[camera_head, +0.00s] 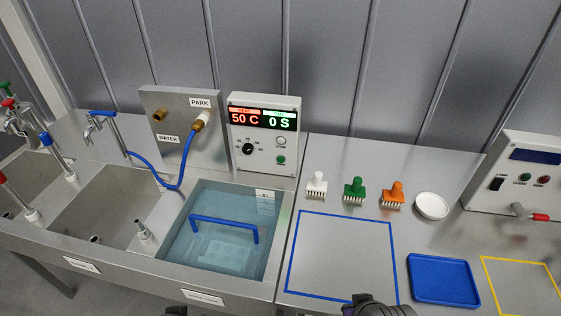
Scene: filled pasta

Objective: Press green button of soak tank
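The soak tank (192,262) is a steel basin filled with clear bluish water. A blue-handled item (222,222) sits in it, partly under water. Behind it stands a white control box (266,103) reading 50 C in red and 0 S in green. The green button (281,160) is at the box's lower right, below a pale round button (281,141) and right of a black knob (248,149). A dark part of my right gripper (368,304) shows at the bottom edge, far from the button. A dark sliver at the bottom, left of centre, may be my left gripper; fingers are hidden.
Left are sinks, taps and a blue hose (180,165) on a steel panel. Right of the tank are white, green (355,188) and orange brushes, a white dish (431,206), a blue tray (443,280) and another control box (515,178). The blue-outlined square (343,254) is mostly clear.

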